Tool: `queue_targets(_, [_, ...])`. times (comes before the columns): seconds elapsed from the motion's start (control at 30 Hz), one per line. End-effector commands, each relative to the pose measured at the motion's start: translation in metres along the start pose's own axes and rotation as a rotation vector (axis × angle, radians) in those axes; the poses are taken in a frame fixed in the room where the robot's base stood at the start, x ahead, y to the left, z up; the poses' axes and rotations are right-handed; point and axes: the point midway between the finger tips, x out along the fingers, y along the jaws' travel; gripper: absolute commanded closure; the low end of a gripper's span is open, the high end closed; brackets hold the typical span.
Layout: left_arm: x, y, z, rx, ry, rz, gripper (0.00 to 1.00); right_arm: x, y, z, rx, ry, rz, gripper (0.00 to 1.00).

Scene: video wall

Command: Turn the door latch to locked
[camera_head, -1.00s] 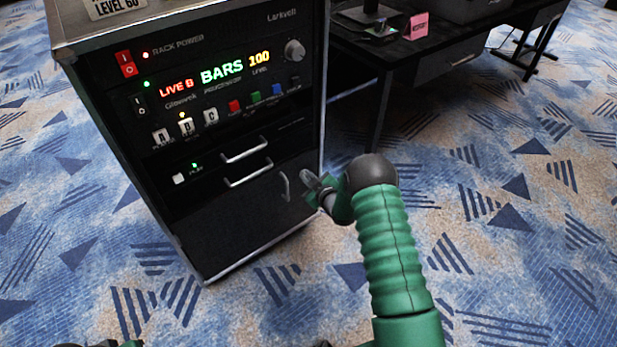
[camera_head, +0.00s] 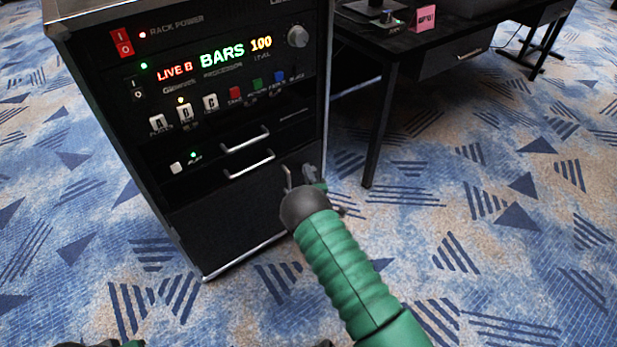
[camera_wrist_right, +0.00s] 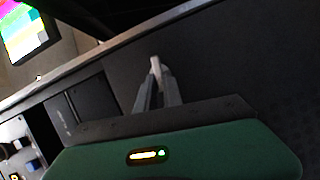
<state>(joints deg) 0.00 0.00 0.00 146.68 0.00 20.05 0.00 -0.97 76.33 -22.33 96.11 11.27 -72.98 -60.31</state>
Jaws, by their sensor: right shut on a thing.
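The black rack cabinet (camera_head: 230,225) has a dark lower door. The latch's exact angle is hard to tell. My left gripper does not show.
Above the door are two silver drawer handles (camera_head: 250,162), lit buttons and a round knob (camera_head: 298,36). A black desk (camera_head: 400,48) with a pink card (camera_head: 425,17) stands to the right. Patterned blue carpet is open in front and right.

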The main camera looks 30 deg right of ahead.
Motion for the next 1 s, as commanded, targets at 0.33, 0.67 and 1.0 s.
queue_targets(0.33, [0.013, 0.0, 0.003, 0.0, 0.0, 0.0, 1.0, -0.001, -0.009, -0.003, -0.154, 0.008, 0.056, 1.0])
queue_targets(0.67, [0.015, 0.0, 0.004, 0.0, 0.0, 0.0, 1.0, -0.001, -0.009, -0.003, -0.19, 0.008, 0.069, 1.0])
queue_targets(1.0, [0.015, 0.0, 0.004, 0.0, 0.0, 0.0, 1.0, -0.001, -0.01, -0.004, -0.19, 0.01, 0.067, 0.81])
